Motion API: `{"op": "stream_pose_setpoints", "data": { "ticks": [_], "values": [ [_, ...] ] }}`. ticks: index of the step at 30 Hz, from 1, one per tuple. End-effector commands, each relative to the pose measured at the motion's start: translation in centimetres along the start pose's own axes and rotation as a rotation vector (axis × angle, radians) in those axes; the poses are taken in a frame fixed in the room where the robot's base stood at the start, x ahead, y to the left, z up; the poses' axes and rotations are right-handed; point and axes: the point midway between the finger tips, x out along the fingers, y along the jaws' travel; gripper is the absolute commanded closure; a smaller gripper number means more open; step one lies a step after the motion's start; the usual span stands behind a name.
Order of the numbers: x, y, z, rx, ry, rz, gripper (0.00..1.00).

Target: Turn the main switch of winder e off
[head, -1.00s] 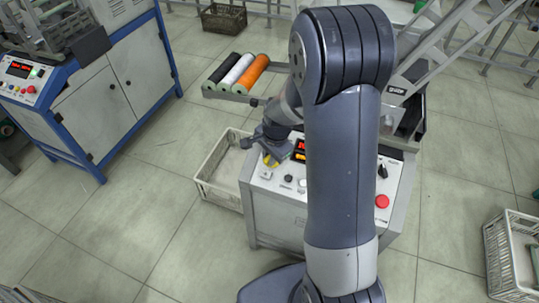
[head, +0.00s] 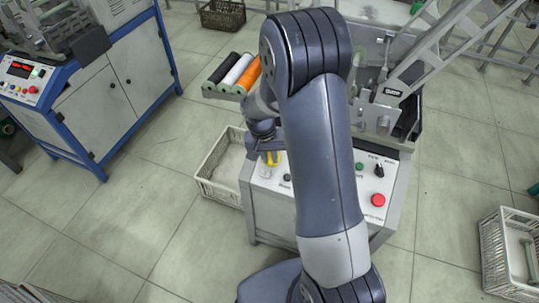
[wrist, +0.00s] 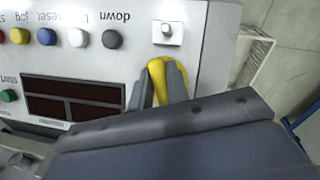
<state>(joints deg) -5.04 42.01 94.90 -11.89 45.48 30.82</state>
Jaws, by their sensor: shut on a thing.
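The winder's white control panel (head: 373,214) is in front of me in the head view, partly hidden by my arm. A yellow switch handle (head: 274,158) stands at its left end. It also shows in the wrist view (wrist: 156,70), between my gripper's two grey fingers (wrist: 164,88), which are shut on it. In the head view my gripper (head: 268,152) is at the handle, its fingers small and partly hidden. The handle's own label and position marks are hidden, and no letter naming the winder is readable.
Near the handle are a white square fitting (wrist: 168,32), a row of buttons including a black one (wrist: 112,39), and a dark display (wrist: 72,101). A red mushroom button (head: 377,201) is at the panel's right. A pale crate (head: 218,180) stands left of the machine.

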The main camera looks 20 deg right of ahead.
Motion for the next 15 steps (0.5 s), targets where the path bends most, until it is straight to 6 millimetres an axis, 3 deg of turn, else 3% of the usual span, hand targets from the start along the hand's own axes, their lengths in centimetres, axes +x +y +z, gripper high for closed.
{"op": "stream_pose_setpoints", "data": {
  "ticks": [15],
  "values": [
    [-0.03,0.06,-0.05,-0.166,0.001,0.067,1.00]
  ]
}}
